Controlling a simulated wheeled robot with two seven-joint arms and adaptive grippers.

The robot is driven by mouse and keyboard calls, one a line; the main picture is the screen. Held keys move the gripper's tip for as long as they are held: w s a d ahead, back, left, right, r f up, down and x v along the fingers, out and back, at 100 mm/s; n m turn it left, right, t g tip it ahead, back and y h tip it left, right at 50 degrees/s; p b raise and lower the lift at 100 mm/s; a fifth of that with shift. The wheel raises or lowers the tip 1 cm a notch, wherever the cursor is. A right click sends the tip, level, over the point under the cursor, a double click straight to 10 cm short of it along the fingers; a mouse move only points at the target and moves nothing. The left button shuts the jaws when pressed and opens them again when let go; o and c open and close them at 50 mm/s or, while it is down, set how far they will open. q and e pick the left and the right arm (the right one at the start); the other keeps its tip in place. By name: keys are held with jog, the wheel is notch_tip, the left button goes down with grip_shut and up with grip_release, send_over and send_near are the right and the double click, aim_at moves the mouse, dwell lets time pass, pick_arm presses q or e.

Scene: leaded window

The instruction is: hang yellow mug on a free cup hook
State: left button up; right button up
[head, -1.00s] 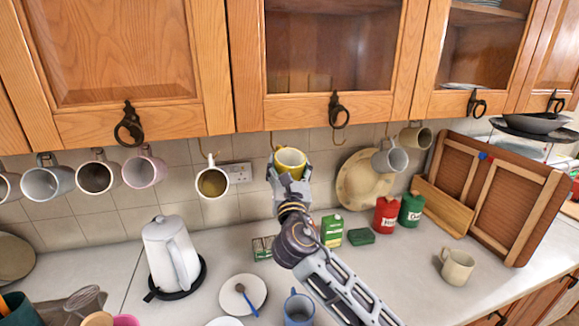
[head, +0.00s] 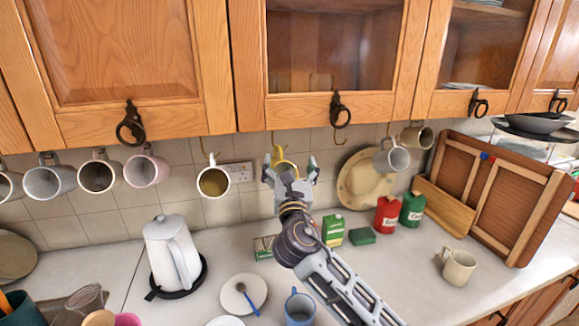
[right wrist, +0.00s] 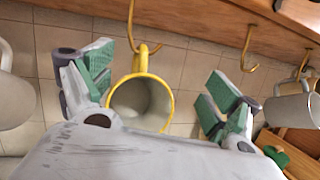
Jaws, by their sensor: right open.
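The yellow mug (right wrist: 141,100) hangs below the cabinet, its handle at a brass cup hook (right wrist: 133,30) in the right wrist view. The hook's curve appears to pass through the handle's top. In the head view only part of the yellow mug (head: 281,156) shows behind my right gripper (head: 291,168). My right gripper (right wrist: 158,90) is open, with green-padded fingers on either side of the mug and gaps between them and it. An empty cup hook (right wrist: 248,45) is to the right. My left gripper is not in view.
A white mug with yellowish inside (head: 214,182) hangs left of the gripper, and a grey-white mug (head: 391,157) hangs to the right. A round board (head: 358,180) leans on the wall. A kettle (head: 168,250) and blue mug (head: 299,306) stand on the counter below.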

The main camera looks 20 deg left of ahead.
jog(key=shift+s+f, duration=0.15)
jog(key=v, duration=1.1)
jog(key=shift+s+d, duration=0.15)
jog(key=shift+s, duration=0.15)
jog(key=shift+d+f, duration=0.1)
dwell(0.4)
